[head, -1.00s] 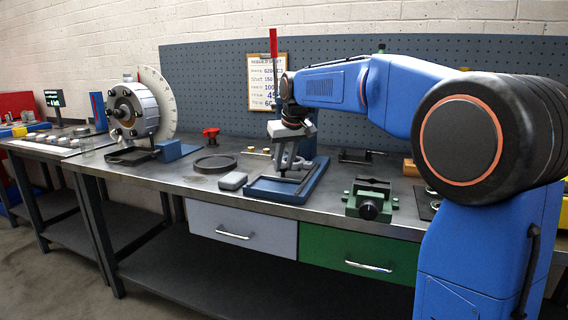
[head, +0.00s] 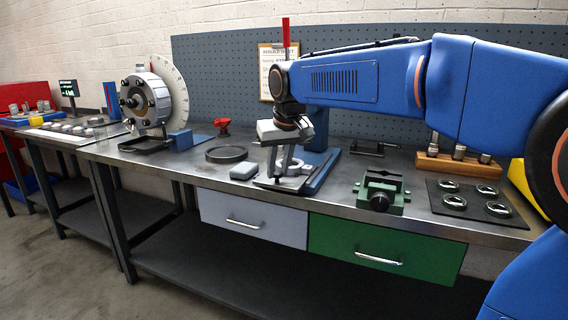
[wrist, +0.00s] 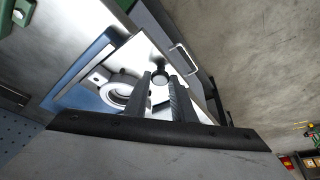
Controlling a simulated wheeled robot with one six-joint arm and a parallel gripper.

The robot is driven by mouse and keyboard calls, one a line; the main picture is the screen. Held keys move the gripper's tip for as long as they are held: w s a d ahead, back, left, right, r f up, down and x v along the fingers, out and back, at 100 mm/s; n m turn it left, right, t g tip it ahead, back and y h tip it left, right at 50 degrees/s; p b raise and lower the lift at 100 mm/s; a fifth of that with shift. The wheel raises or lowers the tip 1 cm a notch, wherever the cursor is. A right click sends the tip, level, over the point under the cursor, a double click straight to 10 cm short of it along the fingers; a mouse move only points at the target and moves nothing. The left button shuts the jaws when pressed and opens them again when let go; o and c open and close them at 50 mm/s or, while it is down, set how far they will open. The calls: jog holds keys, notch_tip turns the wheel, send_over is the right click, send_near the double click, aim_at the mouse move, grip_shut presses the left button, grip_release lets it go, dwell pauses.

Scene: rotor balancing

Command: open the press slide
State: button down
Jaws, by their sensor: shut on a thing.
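The press has a blue base (head: 322,172), which stands in the middle of the bench below a red upright lever (head: 286,32). Its pale slide plate (head: 272,184) sticks out from the base toward the bench's front edge. In the wrist view the slide plate (wrist: 143,52) carries a grey ring-shaped seat (wrist: 115,92) and a small round dark knob (wrist: 160,70). My gripper (head: 284,176) points down over the plate's front part. In the wrist view my gripper (wrist: 161,80) has its fingers on either side of the knob, shut on it. My arm hides part of the press.
A green vise (head: 381,190) and a dark mat (head: 470,202) with several rings are to the right. A grey block (head: 243,171) and a round dark plate (head: 226,154) are to the left. Drawers (head: 252,216) lie below the bench's front edge.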

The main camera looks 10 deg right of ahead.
jog(key=c, duration=1.5)
grip_release()
jog(key=shift+r, duration=0.15)
jog(key=v, duration=1.7)
jog(key=shift+s, duration=0.1)
jog(key=shift+m+h, duration=0.3)
jog(key=shift+m, duration=0.6)
jog(key=s+d+f, duration=0.4)
jog(key=s+f, duration=0.4)
jog(key=f, duration=0.3)
jog(key=s+d+f, duration=0.4)
jog(key=s+f, duration=0.5)
jog(key=f, duration=0.3)
jog(key=s+d+f, duration=0.4)
jog(key=s+f, duration=0.5)
jog(key=f, duration=0.3)
jog(key=shift+d, duration=0.4)
